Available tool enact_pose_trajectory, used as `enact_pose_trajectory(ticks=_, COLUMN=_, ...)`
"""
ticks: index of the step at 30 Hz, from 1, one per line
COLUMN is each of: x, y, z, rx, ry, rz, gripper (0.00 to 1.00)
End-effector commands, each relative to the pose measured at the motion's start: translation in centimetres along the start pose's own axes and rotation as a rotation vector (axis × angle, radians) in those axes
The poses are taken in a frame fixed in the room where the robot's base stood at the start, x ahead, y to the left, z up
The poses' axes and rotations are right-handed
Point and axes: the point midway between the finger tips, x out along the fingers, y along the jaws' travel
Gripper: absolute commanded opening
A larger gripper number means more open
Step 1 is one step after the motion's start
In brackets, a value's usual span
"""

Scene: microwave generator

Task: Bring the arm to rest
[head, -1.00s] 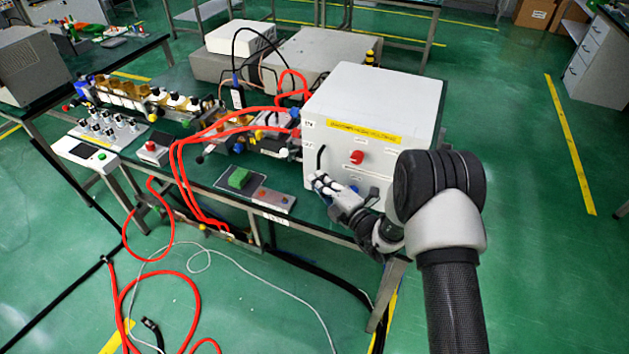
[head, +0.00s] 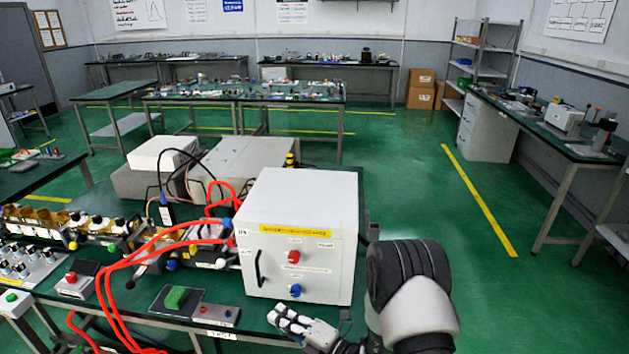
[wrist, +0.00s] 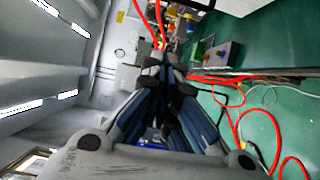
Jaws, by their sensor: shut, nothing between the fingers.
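My gripper (head: 308,327) is low in the head view, in front of the white generator box (head: 296,225) and near the table's front edge. It looks apart from the box. The box has a yellow label strip, a red knob (head: 293,256), a blue knob (head: 295,290) and a black handle. In the wrist view my gripper (wrist: 160,62) has its fingers shut together, with nothing between them. My arm shows at the bottom right of the head view, bent at a large joint.
Red cables (head: 110,290) run over the table's front edge. A plate with a green block (head: 176,298) lies left of my gripper. Bottles, a red-button box (head: 74,283) and switches stand farther left. Open green floor (head: 420,210) lies right of the table.

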Motion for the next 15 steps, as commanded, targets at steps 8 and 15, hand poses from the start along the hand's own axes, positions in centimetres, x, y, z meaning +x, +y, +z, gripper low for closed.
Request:
enact_pose_trajectory(ticks=8, x=-0.7, y=11.9, z=-6.0, rx=-0.5, ry=0.352, rz=0.07, gripper=0.0)
enact_pose_trajectory(ticks=15, x=-7.0, y=18.7, z=-13.2, rx=-1.132, ry=0.734, rz=0.143, gripper=0.0)
